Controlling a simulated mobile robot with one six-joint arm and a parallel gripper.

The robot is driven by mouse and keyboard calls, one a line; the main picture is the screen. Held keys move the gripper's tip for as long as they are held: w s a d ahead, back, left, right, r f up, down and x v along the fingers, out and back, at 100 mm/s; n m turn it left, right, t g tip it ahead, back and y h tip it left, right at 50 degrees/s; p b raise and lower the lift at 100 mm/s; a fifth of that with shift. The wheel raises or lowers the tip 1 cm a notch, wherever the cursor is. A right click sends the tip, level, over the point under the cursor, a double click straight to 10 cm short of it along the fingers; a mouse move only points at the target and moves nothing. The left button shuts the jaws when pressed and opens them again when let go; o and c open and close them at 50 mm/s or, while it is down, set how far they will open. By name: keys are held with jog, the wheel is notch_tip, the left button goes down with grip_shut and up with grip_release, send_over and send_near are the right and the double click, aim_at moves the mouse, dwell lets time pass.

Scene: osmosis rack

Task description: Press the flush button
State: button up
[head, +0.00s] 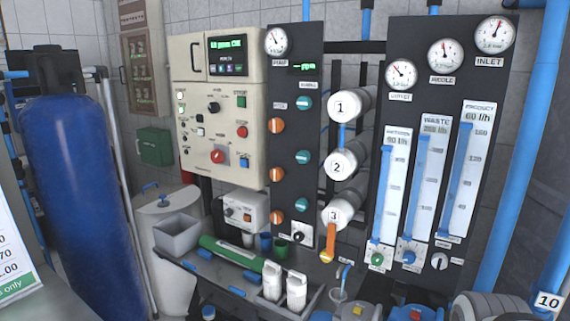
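A beige control cabinet (255,115) hangs on the wall at centre-left in the head view. Its front carries several small controls. A green button (241,101), a red button (242,131) and a blue button (244,161) run down its right side. A black knob (213,107) and a red round knob (218,156) sit in the middle. Small pale buttons or lamps line its left edge. A lit display (227,56) is above. The labels are too small to read, so I cannot tell which control is the flush button. My gripper is not in view.
A black panel (283,65) with orange and teal valve knobs stands right of the cabinet. A grey bench tray (222,268) with white bottles (296,290) and a green tube is below. A tall blue tank (75,180) stands left. White numbered cylinders and flow meters are further right.

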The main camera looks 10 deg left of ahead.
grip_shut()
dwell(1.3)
